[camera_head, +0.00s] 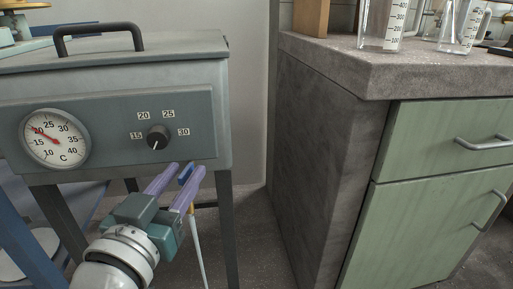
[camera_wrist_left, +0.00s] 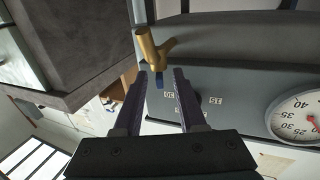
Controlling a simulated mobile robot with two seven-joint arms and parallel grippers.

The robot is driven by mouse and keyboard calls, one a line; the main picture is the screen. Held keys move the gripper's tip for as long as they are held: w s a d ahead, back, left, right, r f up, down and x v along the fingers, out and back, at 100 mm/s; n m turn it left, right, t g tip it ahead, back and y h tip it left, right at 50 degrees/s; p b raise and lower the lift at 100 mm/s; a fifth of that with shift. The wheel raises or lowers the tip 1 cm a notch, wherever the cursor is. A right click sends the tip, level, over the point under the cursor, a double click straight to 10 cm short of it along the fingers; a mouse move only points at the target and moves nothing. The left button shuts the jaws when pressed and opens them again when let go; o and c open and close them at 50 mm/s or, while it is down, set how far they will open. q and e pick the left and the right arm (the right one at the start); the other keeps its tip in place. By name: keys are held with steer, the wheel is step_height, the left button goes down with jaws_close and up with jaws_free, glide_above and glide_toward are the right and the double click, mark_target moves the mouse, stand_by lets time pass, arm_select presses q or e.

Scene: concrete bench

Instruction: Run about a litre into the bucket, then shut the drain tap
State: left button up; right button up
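The brass drain tap (camera_wrist_left: 152,48) shows in the left wrist view, under the grey tank (camera_head: 120,75). Its blue lever (camera_head: 187,174) shows between the purple fingertips in the head view, and also in the left wrist view (camera_wrist_left: 159,80). My left gripper (camera_head: 182,171) is open around the lever, with a gap on each side. A thin pale stream (camera_head: 198,245), seemingly running water, falls below the tap. The bucket is not in view, so its water level cannot be seen. My right gripper is not in view.
A dial thermometer (camera_head: 54,138) and a black knob (camera_head: 158,137) are on the tank front. A concrete-topped bench (camera_head: 330,65) with green drawers (camera_head: 445,140) stands at the right, bearing measuring jugs (camera_head: 384,25). A floor gap separates tank and bench.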

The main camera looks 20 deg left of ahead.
arm_select(q)
steer(key=shift+s+d, duration=0.1)
steer(key=shift+s, duration=0.35)
steer(key=p+v, duration=0.2)
steer(key=v, duration=0.7)
steer(key=shift+p, duration=0.4)
